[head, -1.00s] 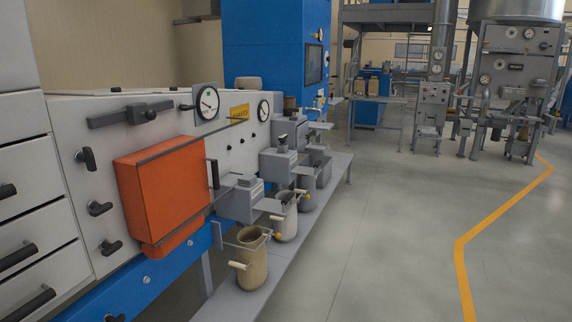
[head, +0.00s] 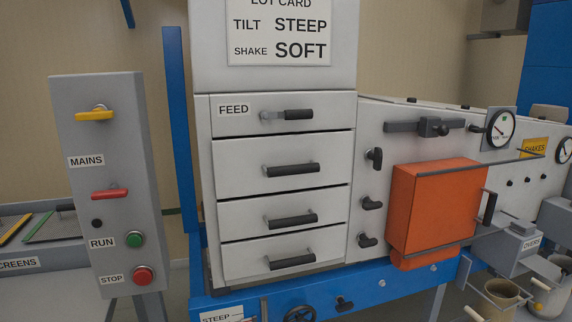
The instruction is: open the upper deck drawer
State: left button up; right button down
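A white cabinet holds a stack of drawer fronts in the middle of the head view, all looking shut. The top front, labelled FEED (head: 234,110), has a dark handle (head: 298,114) on a metal bracket. Below it are three plain fronts: an upper one (head: 236,178) with a black bar handle (head: 293,170), a middle one (head: 238,220) with its handle (head: 291,219), and a lowest one (head: 240,262) with its handle (head: 292,262). No label reads "upper deck" on any of them. Neither of my grippers is in view.
A grey control post (head: 115,190) with MAINS, RUN and STOP controls stands left of the cabinet. An orange box (head: 432,208) sticks out at right, with black knobs (head: 372,202) beside it. A blue frame rail (head: 255,300) runs below the drawers.

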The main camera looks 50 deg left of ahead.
aim_at(244, 166)
jog(key=u, duration=1.5)
